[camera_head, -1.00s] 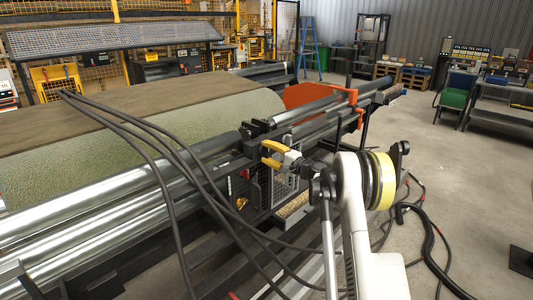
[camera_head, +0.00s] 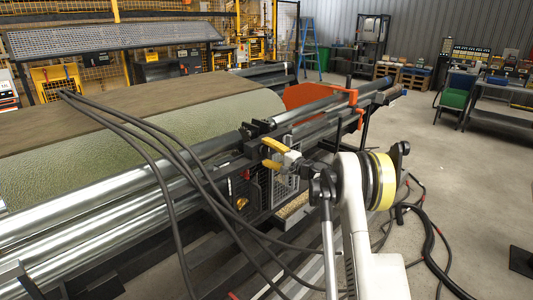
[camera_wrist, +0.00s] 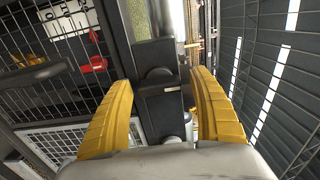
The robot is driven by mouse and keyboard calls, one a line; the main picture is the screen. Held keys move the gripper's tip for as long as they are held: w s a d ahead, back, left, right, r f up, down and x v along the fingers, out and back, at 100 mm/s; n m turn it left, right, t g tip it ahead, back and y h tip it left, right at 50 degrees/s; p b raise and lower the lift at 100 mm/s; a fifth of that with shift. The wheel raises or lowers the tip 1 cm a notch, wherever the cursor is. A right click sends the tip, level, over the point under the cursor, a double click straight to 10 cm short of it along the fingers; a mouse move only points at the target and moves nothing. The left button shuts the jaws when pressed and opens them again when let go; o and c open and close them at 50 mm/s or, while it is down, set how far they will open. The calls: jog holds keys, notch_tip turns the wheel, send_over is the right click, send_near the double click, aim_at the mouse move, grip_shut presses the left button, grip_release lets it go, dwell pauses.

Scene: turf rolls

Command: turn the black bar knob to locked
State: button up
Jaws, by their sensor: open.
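My gripper (camera_head: 266,154) reaches the near side of the roller machine, its yellow fingers apart. In the wrist view the open fingers (camera_wrist: 160,98) stand on either side of a dark block with a short black bar-like piece (camera_wrist: 165,88) on it. This piece may be the black bar knob, but I cannot tell for sure. It lies between the fingers, and I see no finger touching it. In the head view the gripper hides this spot. A white label with partly visible dark lettering (camera_wrist: 62,12) is at upper left in the wrist view; I cannot read a locked mark.
A red part (camera_wrist: 94,65) sits beside black wire mesh (camera_wrist: 40,75) left of the fingers. Long metal rollers (camera_head: 90,215) and dark cables (camera_head: 160,140) lie left of my arm. An orange guard (camera_head: 310,94) stands beyond. The floor at right (camera_head: 470,190) is mostly clear.

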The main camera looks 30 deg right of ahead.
jog(key=v, duration=1.2)
jog(key=shift+a+r, duration=0.1)
jog(key=shift+a, duration=0.05)
jog(key=s+a+r+n+g, duration=0.35)
jog(key=s+a, duration=0.25)
jog(key=a, duration=0.5)
jog(key=s+a+r+n+g, duration=0.3)
jog(key=s+a+r, duration=0.15)
jog(key=a, duration=0.75)
jog(key=s+a+f+n+g+h, duration=0.1)
jog(key=s+a+f+n+h, duration=0.1)
jog(key=s, duration=0.7)
jog(key=s+a+f+n+g+h, duration=0.1)
jog(key=s+f+n+h, duration=0.1)
jog(key=s, duration=0.8)
jog(key=s+a+f+n+g+h, duration=0.1)
jog(key=s+a+f+n+h, duration=0.1)
jog(key=s, duration=0.8)
jog(key=shift+a+n, duration=0.35)
jog(key=shift+n, duration=0.3)
jog(key=shift+f, duration=0.1)
